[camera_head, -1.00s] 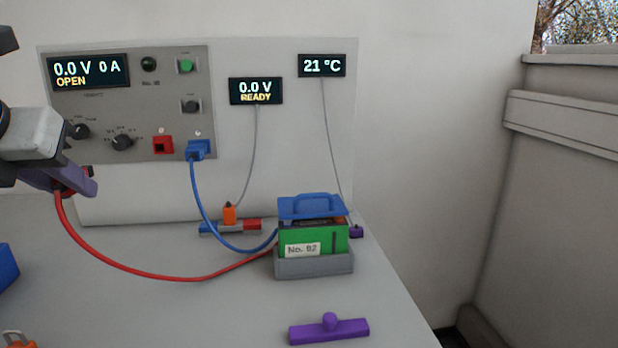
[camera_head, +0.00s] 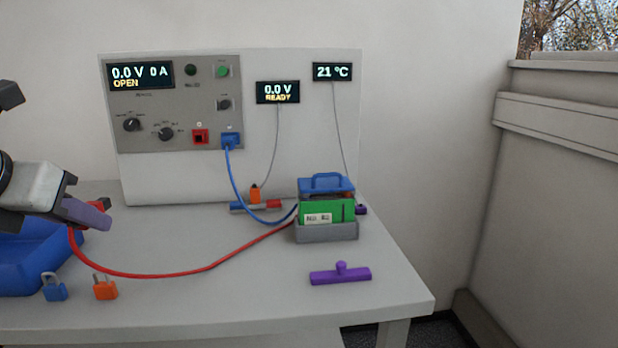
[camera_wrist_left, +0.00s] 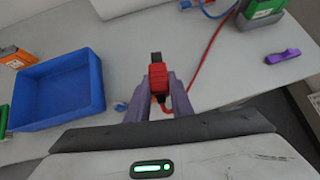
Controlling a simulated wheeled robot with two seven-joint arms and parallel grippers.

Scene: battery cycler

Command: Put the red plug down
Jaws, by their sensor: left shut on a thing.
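My left gripper (camera_head: 92,214) is at the left of the head view, shut on the red plug (camera_head: 103,204), which is mostly hidden there by the purple fingers. In the left wrist view the red plug (camera_wrist_left: 157,77) sits between the two fingers, its dark tip pointing away from the wrist. The plug appears held above the table. Its red cable (camera_head: 170,275) runs across the table to the green battery (camera_head: 340,212). The red socket (camera_head: 200,137) on the panel is empty. My right gripper is not in view.
A blue tray (camera_head: 35,283) stands at the left, close to the gripper. The blue plug (camera_head: 231,140) is in the panel. A purple bar (camera_head: 341,276) lies front right. The middle table is mostly clear.

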